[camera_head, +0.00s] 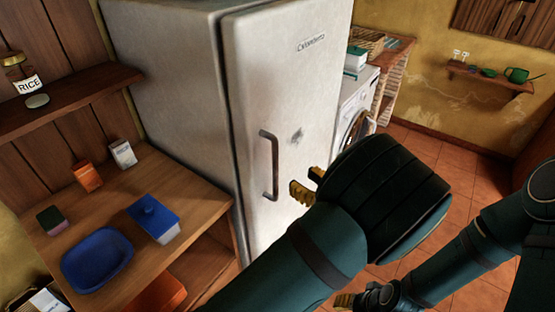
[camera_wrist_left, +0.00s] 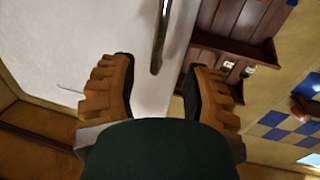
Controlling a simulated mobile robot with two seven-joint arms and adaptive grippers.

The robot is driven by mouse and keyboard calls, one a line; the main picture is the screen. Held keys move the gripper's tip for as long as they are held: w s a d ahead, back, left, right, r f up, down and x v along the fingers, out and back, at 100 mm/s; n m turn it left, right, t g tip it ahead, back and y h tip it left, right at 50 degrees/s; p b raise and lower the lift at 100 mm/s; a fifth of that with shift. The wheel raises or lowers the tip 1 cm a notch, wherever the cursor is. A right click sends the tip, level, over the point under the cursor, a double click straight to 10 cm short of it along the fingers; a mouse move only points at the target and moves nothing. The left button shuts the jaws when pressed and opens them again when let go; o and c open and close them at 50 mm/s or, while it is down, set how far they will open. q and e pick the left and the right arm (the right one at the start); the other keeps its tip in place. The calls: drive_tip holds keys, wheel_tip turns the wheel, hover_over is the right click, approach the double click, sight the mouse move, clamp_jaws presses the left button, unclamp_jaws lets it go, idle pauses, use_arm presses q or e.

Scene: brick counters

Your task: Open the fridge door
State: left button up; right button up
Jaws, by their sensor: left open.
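The white fridge door (camera_head: 285,95) is shut, flush with the fridge body (camera_head: 175,90). Its dark vertical handle (camera_head: 273,165) sits on the door's left side. My left gripper (camera_head: 307,183) is open and empty, just right of the handle in the head view. In the left wrist view, the handle (camera_wrist_left: 160,38) runs down from the top edge, and its lower end lies between the two spread yellow fingers (camera_wrist_left: 160,75). I cannot tell whether they touch it. My right gripper (camera_head: 345,300) shows only partly at the bottom of the head view; its fingers are mostly hidden.
A wooden counter (camera_head: 85,230) left of the fridge holds a blue tray (camera_head: 97,260), a blue-lidded box (camera_head: 154,218) and small packets. A washing machine (camera_head: 355,105) stands beyond the fridge. Tiled floor (camera_head: 460,160) is clear to the right.

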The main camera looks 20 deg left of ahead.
sight(277, 161)
use_arm(q)
drive_tip(key=x, duration=1.1)
drive_tip(key=shift+b, duration=0.3)
clamp_jaws()
